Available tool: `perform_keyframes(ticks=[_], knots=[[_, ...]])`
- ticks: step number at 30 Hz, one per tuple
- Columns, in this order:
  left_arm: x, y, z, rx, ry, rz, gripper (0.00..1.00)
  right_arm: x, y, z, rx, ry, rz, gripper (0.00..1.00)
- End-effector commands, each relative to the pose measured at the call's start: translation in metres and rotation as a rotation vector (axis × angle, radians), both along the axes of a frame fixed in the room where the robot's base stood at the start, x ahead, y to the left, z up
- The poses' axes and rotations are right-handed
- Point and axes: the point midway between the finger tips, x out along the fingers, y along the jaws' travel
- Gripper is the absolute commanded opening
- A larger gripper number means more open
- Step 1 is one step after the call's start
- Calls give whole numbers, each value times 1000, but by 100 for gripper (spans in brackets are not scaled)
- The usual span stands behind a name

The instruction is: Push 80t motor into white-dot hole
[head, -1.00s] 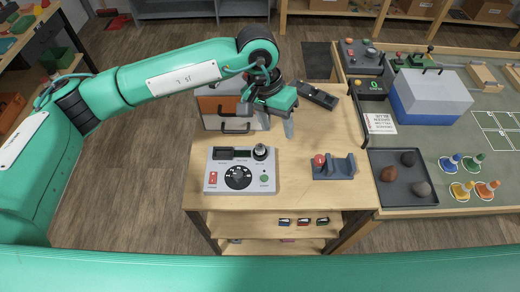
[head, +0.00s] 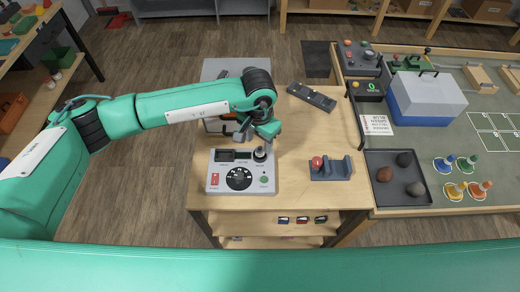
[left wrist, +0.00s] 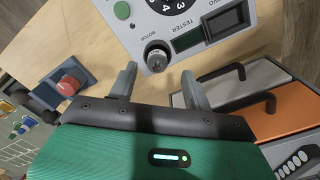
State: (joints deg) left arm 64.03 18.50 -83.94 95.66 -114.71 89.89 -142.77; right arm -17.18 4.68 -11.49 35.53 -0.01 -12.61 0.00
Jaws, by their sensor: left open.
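A grey motor tester (head: 242,180) with a dial, a display and buttons sits at the table's front left. A dark, round-topped cylinder stands upright at its upper right corner (head: 261,154); it looks like a motor or knob, and no 80t mark is readable. It also shows in the left wrist view (left wrist: 157,57). My left gripper (head: 258,136) is open above the tester's far right corner. In the left wrist view its fingertips (left wrist: 159,72) stand either side of the cylinder's line, with nothing held. I cannot make out a white-dot hole. My right gripper is not in view.
A blue-grey holder (head: 340,168) with a red knob stands right of the tester. A dark slotted strip (head: 311,97) lies at the back. An orange-and-grey case (left wrist: 278,110) is behind the tester. The table's middle is clear.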

Motion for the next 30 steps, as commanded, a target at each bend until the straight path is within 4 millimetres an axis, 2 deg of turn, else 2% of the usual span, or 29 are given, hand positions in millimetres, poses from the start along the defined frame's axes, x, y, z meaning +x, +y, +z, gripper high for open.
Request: perform_keyframes(ticks=[1,4,9,17,20,25,30], knots=[[-2,-2,-2,1,4,1,50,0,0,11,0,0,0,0],[-3,-4,-14,0,5,1,50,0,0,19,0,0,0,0],[-2,-4,-34,0,3,1,50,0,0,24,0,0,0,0],[-1,-4,-38,0,0,1,50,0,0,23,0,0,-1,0],[-1,-4,-37,0,0,1,34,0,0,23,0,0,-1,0],[-1,-4,-37,0,0,1,1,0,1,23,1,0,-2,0],[-1,-4,-37,0,0,1,0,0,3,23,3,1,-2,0]])
